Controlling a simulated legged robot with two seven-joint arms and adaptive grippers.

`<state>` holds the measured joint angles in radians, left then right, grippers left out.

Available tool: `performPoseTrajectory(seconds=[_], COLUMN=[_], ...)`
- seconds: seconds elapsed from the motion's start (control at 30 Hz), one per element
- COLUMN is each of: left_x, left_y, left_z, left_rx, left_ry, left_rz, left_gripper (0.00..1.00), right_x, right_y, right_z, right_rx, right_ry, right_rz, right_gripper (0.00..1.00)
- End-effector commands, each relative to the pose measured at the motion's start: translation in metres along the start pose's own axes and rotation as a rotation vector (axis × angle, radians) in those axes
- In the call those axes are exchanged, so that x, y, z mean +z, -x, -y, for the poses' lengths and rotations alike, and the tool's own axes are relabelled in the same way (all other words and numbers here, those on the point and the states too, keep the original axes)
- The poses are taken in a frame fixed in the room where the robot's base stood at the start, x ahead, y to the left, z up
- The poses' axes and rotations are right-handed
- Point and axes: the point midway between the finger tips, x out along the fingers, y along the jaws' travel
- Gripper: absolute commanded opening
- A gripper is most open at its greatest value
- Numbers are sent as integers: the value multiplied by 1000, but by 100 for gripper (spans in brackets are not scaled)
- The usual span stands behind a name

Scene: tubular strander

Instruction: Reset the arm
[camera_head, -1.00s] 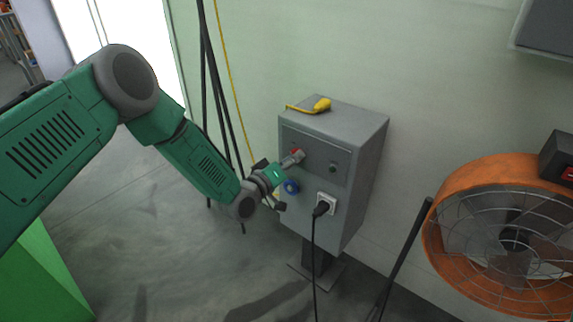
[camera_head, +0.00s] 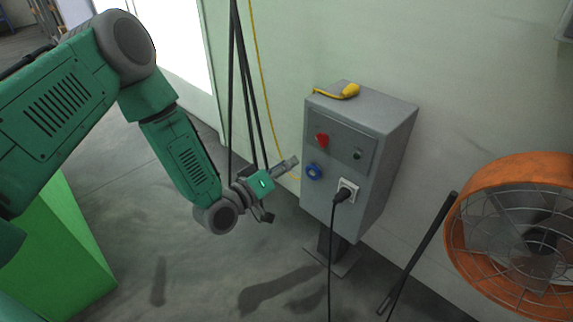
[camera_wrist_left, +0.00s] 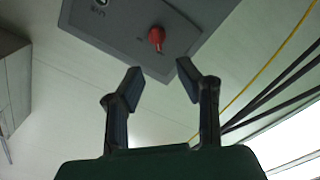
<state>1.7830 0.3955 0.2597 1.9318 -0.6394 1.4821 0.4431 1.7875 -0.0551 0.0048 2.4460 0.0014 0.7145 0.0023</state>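My left arm comes in from the left in the head view, and its gripper (camera_head: 279,188) is left of the grey control box, apart from it. In the left wrist view the left gripper's two black fingers (camera_wrist_left: 160,82) stand apart with nothing between them. Beyond the fingertips is the red knob (camera_wrist_left: 156,36) on the box's grey panel (camera_wrist_left: 110,28). In the head view the red knob (camera_head: 321,140) is on the front of the control box (camera_head: 335,170). My right gripper is not in view.
A yellow handle-like object (camera_head: 348,91) lies on top of the box. A black plug (camera_head: 341,195) sits in the white socket, beside a blue socket (camera_head: 313,171). An orange fan (camera_head: 500,235) stands at the right. Dark cables (camera_head: 236,90) hang left of the box.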

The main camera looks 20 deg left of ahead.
Motion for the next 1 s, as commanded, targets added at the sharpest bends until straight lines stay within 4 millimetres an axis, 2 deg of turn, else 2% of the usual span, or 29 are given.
performPoseTrajectory(seconds=[0.27,0.37,0.43,0.47,0.57,0.6,0.67,0.7,0.83,0.9,1.0], left_x=[2,17,40,53,94,106,118,122,121,116,109], left_y=[0,9,26,38,94,122,166,195,276,308,337], left_z=[0,-2,-3,-3,0,1,2,2,-1,-4,-7], left_rx=[-4,-51,-125,-166,-326,-390,-481,-536,-682,-738,-790], left_ry=[-1,-20,-53,-73,-158,-196,-250,-283,-364,-391,-414], left_rz=[7,75,185,247,496,601,750,842,1086,1176,1260], left_gripper=[30,30,30,30,30,30,30,30,30,30,30], right_x=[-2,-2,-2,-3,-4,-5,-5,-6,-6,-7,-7], right_y=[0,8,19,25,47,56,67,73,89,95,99], right_z=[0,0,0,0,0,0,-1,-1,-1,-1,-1], right_rx=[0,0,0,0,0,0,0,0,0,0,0], right_ry=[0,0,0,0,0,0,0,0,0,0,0], right_rz=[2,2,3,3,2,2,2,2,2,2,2], right_gripper=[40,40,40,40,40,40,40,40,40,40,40])
